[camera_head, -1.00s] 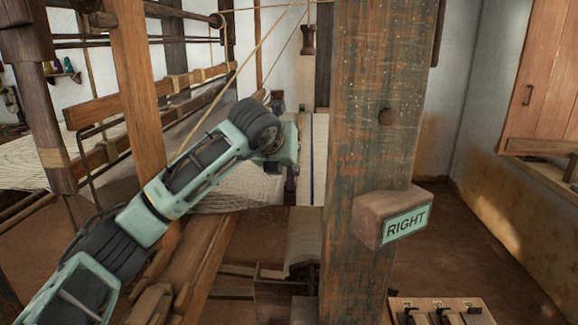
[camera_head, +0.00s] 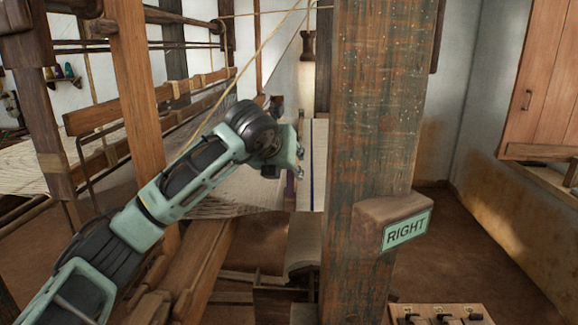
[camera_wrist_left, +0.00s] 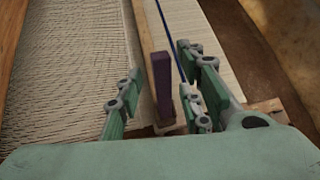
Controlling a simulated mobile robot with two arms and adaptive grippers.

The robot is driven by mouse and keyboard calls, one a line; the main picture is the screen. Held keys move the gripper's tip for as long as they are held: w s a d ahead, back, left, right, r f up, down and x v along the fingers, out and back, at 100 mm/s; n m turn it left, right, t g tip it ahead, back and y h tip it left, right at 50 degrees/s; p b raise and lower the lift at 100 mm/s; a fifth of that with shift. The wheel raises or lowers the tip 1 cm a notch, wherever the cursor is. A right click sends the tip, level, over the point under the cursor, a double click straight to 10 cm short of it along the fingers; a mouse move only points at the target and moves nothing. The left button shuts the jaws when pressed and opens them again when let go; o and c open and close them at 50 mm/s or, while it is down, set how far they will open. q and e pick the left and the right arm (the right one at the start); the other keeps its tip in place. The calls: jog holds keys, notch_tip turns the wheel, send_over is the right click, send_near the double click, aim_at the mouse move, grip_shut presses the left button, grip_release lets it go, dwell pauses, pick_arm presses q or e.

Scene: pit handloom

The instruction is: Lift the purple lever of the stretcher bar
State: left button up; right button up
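The purple lever (camera_wrist_left: 162,82) stands upright in the left wrist view, between the fingers of my left gripper (camera_wrist_left: 163,92). The fingers are open, with a gap on each side of the lever. I cannot tell how far down the lever the fingertips reach. In the head view a small part of the lever (camera_head: 289,190) shows below my left gripper (camera_head: 299,158), beside the thick post. The stretcher bar is mostly hidden there by my arm and the post. My right gripper is in neither view.
Cream cloth with a blue stripe (camera_head: 313,165) lies beside the lever. Slanting loom beams (camera_head: 140,100) flank my left arm.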

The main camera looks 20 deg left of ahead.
pick_arm(q)
jog(key=v, duration=1)
jog(key=shift+s+r, duration=0.25)
jog(key=shift+s, duration=0.05)
